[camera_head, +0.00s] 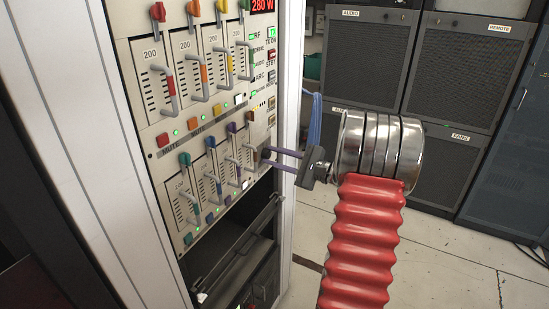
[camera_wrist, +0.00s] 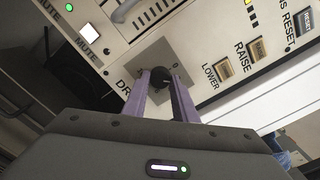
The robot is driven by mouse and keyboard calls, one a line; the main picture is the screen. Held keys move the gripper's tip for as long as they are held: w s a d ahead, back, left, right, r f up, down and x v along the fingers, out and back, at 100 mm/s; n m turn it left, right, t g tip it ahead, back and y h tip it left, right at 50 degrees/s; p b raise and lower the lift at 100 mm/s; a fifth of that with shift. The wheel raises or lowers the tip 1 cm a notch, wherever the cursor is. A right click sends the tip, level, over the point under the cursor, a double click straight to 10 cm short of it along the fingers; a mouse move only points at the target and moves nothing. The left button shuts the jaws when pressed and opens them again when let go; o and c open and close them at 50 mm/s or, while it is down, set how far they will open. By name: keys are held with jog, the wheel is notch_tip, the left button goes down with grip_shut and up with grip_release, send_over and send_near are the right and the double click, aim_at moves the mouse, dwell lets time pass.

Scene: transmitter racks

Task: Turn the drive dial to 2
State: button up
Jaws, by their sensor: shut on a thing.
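The drive dial (camera_wrist: 161,76) is a dark round knob on a grey square plate on the rack panel. Part of its "DR..." label shows beside it in the wrist view; the rest is hidden. My gripper (camera_wrist: 165,84) has two purple fingers shut on the dial, one on each side. In the head view my gripper (camera_head: 268,155) reaches from the right to the panel's right edge, and the dial is mostly hidden by the fingertips. I cannot read the dial's setting.
LOWER (camera_wrist: 217,73) and RAISE (camera_wrist: 246,58) buttons sit close to the dial. Sliders with coloured knobs (camera_head: 186,158) stand left of my gripper. An open bay with a black handle (camera_head: 240,245) lies below. Dark cabinets (camera_head: 460,70) stand behind; the floor between is clear.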

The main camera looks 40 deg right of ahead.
jog(key=shift+f, duration=0.15)
jog(key=o, duration=1)
jog(key=shift+o, duration=0.2)
jog(key=v, duration=1.4)
jog(key=shift+w, duration=0.1)
